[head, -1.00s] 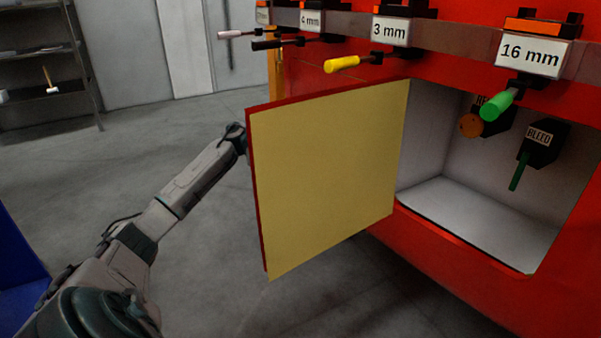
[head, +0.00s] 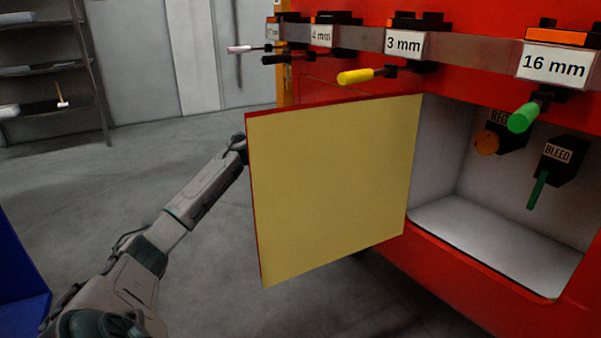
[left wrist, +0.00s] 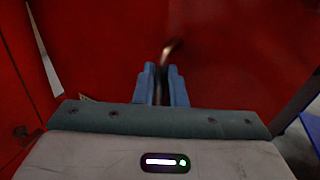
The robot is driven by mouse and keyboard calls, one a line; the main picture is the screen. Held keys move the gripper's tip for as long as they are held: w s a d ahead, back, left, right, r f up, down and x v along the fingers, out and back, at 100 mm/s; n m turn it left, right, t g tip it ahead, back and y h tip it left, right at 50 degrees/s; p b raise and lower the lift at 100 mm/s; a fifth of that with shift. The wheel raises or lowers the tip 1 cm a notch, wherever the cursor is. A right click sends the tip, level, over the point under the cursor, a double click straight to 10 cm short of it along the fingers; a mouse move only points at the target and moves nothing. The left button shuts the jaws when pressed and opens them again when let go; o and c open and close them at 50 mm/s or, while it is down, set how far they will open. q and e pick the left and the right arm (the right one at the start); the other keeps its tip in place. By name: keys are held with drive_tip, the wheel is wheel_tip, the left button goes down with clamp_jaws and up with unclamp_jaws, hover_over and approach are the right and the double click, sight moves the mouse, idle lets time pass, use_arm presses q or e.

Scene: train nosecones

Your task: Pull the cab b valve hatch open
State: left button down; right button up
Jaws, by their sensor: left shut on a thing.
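The valve hatch (head: 335,190) stands swung wide open on the red cab, its yellow inner face toward the head camera. In the left wrist view its red outer face (left wrist: 235,60) fills the background. My left gripper (left wrist: 161,88) is shut on the hatch handle (left wrist: 171,50), a thin metal bar. In the head view my left arm reaches behind the hatch's left edge, and the hatch hides the gripper. Inside the open recess (head: 490,235) are an orange knob (head: 486,143) and a BLEED valve (head: 558,160) with a green lever. My right gripper is out of view.
A rail above the recess holds labelled tools with pink, black, yellow (head: 357,76) and green (head: 523,117) handles, close over the hatch. A shelf (head: 50,70) stands at the back left. A blue object (head: 18,280) is at the lower left. Grey floor is clear between.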

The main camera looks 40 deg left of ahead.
use_arm(q)
drive_tip(key=c, duration=1.6)
unclamp_jaws()
drive_tip(key=shift+w, duration=0.1)
